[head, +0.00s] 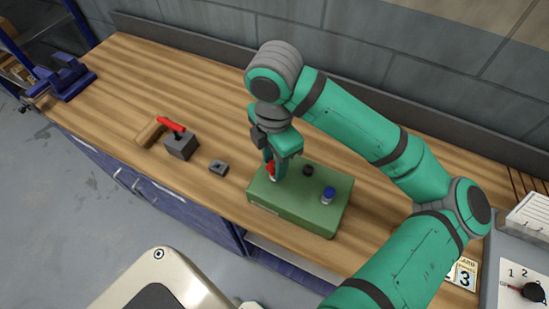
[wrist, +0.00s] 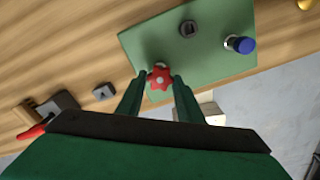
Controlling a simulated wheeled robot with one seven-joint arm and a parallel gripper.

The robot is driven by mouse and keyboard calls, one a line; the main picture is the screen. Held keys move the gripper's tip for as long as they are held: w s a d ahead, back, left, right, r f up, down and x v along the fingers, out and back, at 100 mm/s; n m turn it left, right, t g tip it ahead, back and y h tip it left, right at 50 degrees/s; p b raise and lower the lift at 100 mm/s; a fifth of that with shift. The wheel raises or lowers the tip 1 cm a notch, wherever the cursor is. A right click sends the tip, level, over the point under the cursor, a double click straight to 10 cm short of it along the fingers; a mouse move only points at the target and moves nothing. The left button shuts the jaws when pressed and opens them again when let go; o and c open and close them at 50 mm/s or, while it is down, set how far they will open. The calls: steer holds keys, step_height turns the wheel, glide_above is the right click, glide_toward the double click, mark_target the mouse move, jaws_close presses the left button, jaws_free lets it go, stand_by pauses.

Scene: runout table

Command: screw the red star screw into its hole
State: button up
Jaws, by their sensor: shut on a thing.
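The red star screw (wrist: 159,79) shows in the wrist view between my two fingertips, over the edge of the green block. My gripper (wrist: 158,84) is shut on it. In the head view my gripper (head: 276,168) points down over the left part of the green block (head: 305,210), and a bit of the red screw (head: 270,169) shows beside the fingers. A dark square-topped piece (head: 308,170) and a blue-capped screw (head: 328,195) stand on the block. The hole under the red screw is hidden, so I cannot tell how deep it sits.
Left of the block on the wooden table (head: 120,75) are a small grey block (head: 219,167), a dark grey block (head: 182,146) and a red-and-wood handled tool (head: 160,129). A blue vise (head: 68,77) is at the far left. Number cards (head: 463,273) lie at the right.

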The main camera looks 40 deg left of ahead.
steer(key=shift+w+a+m, duration=0.1)
steer(key=shift+w+m, duration=0.15)
steer(key=shift+m, duration=0.45)
steer(key=shift+s+a, duration=0.1)
steer(key=m, duration=0.4)
steer(key=shift+s+m, duration=0.1)
steer(key=shift+m, duration=0.3)
